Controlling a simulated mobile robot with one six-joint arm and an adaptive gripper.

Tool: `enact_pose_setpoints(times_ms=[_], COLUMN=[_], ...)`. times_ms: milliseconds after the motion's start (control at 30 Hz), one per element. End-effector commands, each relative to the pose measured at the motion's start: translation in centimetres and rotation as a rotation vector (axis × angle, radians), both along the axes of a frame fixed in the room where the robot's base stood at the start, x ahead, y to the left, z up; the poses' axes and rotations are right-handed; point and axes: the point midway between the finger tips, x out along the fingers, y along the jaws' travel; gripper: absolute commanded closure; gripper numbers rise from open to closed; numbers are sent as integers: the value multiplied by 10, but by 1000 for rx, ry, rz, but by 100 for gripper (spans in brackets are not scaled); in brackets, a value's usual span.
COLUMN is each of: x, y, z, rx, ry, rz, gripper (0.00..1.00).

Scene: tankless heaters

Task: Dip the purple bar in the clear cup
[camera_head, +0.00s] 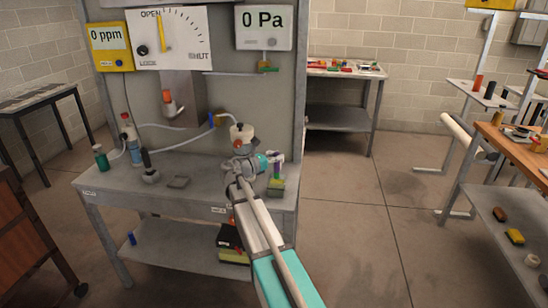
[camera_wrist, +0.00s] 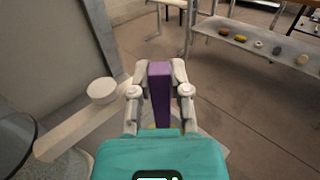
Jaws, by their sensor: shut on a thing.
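My gripper (camera_wrist: 160,82) is shut on the purple bar (camera_wrist: 160,92), which stands between its two fingers in the wrist view. In the head view my gripper (camera_head: 275,159) is over the right end of the grey bench, and a small part of the purple bar (camera_head: 279,171) shows below it. A see-through round vessel (camera_wrist: 14,142), perhaps the clear cup, is cut off at the lower left of the wrist view, apart from the bar. A pale rounded vessel (camera_head: 241,132) stands behind my arm in the head view; I cannot tell whether it is the same one.
The grey bench (camera_head: 112,180) holds a green container (camera_head: 100,157), a bottle (camera_head: 131,140) and a flat grey piece (camera_head: 178,182). A green-yellow block (camera_head: 276,188) is below my gripper. A panel with gauges (camera_head: 168,38) rises behind. Open floor (camera_head: 360,220) lies to the right.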

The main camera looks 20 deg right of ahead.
Motion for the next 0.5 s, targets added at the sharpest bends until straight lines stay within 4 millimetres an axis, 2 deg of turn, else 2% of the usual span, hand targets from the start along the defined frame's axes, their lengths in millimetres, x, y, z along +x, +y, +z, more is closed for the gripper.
enact_pose_setpoints(times_ms=[500], x=[0], y=[0], z=[32], rx=[0], ry=[0], rz=[0], gripper=[100])
